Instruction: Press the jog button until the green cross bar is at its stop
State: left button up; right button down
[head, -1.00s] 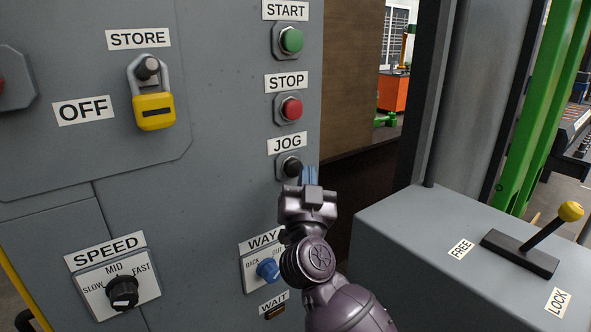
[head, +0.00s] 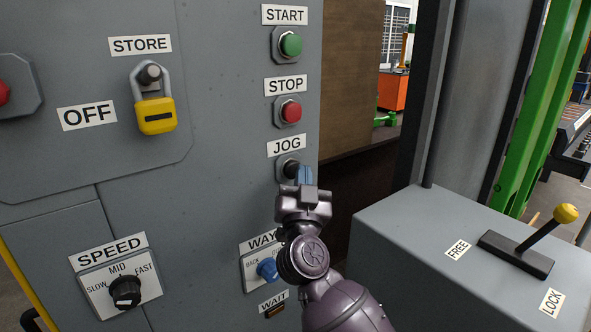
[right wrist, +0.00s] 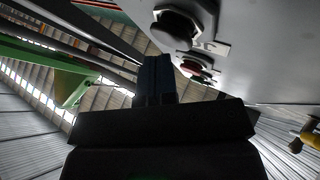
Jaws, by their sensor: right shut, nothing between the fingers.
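The black jog button (head: 289,167) sits in a grey plate under the JOG label on the grey panel. My right gripper (head: 305,174) is shut and empty, its blue fingertips at the button's right edge and partly covering it. In the right wrist view the dark button (right wrist: 176,27) is just above and right of the fingertips (right wrist: 156,72); I cannot tell whether they touch. Green uprights (head: 536,110) stand at the right of the head view. A green beam (right wrist: 35,57) crosses the left of the wrist view; I cannot tell whether it is the cross bar. My left gripper is not in view.
The red STOP button (head: 290,110) and green START button (head: 291,44) sit above JOG. The blue WAY knob (head: 267,269) is below, close to my right arm. A yellow-knobbed lever (head: 540,228) stands on the grey box at the right, between FREE and LOCK labels.

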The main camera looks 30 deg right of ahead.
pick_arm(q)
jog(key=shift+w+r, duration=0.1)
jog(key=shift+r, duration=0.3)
pick_arm(e)
jog(key=shift+w, duration=0.5)
dwell(0.5)
pick_arm(q)
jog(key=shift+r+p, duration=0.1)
jog(key=shift+p, duration=0.25)
dwell(3.0)
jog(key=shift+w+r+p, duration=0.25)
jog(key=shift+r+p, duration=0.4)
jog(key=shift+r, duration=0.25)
pick_arm(e)
jog(key=shift+s, duration=0.9)
pick_arm(q)
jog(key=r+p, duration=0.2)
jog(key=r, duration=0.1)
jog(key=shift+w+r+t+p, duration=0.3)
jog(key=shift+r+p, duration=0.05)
jog(key=shift+p, duration=0.05)
pick_arm(e)
jog(key=s, duration=0.5)
jog(key=shift+d, duration=0.25)
